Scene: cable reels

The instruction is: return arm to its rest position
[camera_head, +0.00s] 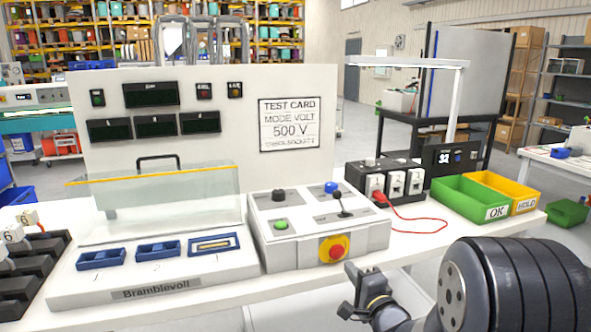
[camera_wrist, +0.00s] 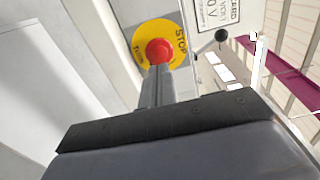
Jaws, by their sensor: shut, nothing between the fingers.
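My gripper (camera_head: 362,279) is in front of the bench's front edge, below and to the right of the emergency stop, with its fingers together and nothing held. In the wrist view the shut fingers (camera_wrist: 157,86) point up toward the red stop button (camera_wrist: 159,51) on its yellow plate and overlap its lower edge. Whether they touch it cannot be told there; in the head view the gripper looks apart from the button (camera_head: 337,251). My arm fills the lower right of the head view.
The control box (camera_head: 262,232) holds a joystick (camera_head: 341,205), a green button and knobs. A clear-covered fixture (camera_head: 150,205) stands left, a black socket box (camera_head: 361,180) with a red cable right. Green (camera_head: 447,199) and yellow (camera_head: 533,192) bins sit at the right end. Floor in front looks clear.

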